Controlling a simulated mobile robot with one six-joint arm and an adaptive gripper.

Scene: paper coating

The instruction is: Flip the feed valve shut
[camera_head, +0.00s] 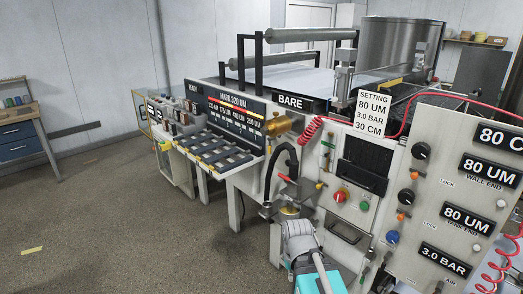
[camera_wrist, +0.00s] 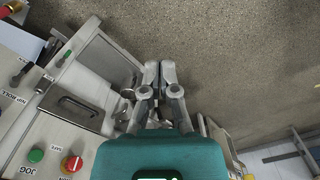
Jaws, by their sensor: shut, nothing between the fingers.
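A small red lever (camera_head: 286,178) shows beside the black hose (camera_head: 270,165) on the coating machine's front. It looks like the feed valve handle, but no label is readable there. My gripper (camera_wrist: 160,68) is shut and empty in the wrist view, its two fingers together over the floor beside the machine. Round metal parts (camera_wrist: 128,94) show just left of the fingers and are partly hidden by them. In the head view my arm reaches up from the bottom below the red lever; the fingertips are not clear there. I cannot tell the valve's position.
A control panel with a red knob (camera_head: 341,196), a green button (camera_head: 364,206) and a drawer handle (camera_head: 343,233) lies right of the lever. A setting card (camera_head: 372,113) stands above. A brass fitting (camera_head: 278,124) sits above the hose. Open floor (camera_head: 110,220) lies to the left.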

